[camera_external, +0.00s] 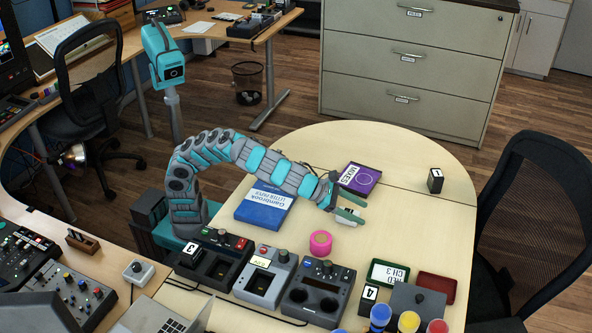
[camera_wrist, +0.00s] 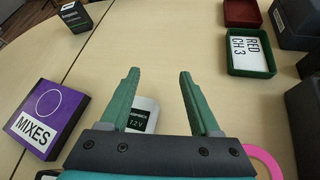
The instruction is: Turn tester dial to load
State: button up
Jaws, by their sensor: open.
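Three desktop units stand in a row at the table's front in the external view: a dark one marked 3 (camera_external: 205,262), a grey one with a small screen (camera_external: 262,278) and a dark one with two round wells (camera_external: 318,292). Each has a knob near its back edge. I cannot tell which is the tester, nor read any dial marks. My gripper (camera_external: 343,203) is open and empty, beyond the units, above the tabletop. In the wrist view its fingers (camera_wrist: 157,75) are spread over a pale block marked 7.2 V (camera_wrist: 143,112). No dial shows there.
A pink tape roll (camera_external: 321,243) lies between my gripper and the units. A blue paper pack (camera_external: 265,206), a purple MIXES box (camera_external: 358,180), a green tray (camera_external: 388,273) and a red tray (camera_external: 437,284) surround it. The table's far right is mostly clear.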

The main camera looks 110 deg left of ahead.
jog(key=s+d+r+n+y+b, duration=0.1)
jog(key=s+d, duration=0.1)
jog(key=d, duration=0.2)
jog(key=s+d+n+y+b, duration=0.1)
jog(key=s+d+b, duration=0.1)
jog(key=s+d, duration=0.1)
jog(key=s+d+r+n+y+b, duration=0.1)
jog(key=s+d+b, duration=0.1)
jog(key=d, duration=0.4)
jog(key=shift+s+r+n+y, duration=0.35)
jog(key=shift+s+n+y, duration=0.05)
jog(key=shift+s, duration=0.05)
jog(key=n+b, duration=0.1)
jog(key=b, duration=0.2)
send_near(281, 253)
jog(key=shift+w+a+f+h, duration=0.2)
jog(key=shift+w+a+f, duration=0.1)
jog(key=shift+w+a, duration=0.25)
jog(key=shift+w+a+f+h, duration=0.25)
jog(key=shift+w+a, duration=0.15)
jog(key=shift+w, duration=0.25)
jog(key=x, duration=0.7)
jog(key=shift+w+a, duration=0.2)
jog(key=shift+w, duration=0.1)
jog(key=shift+c, duration=0.2)
grip_shut()
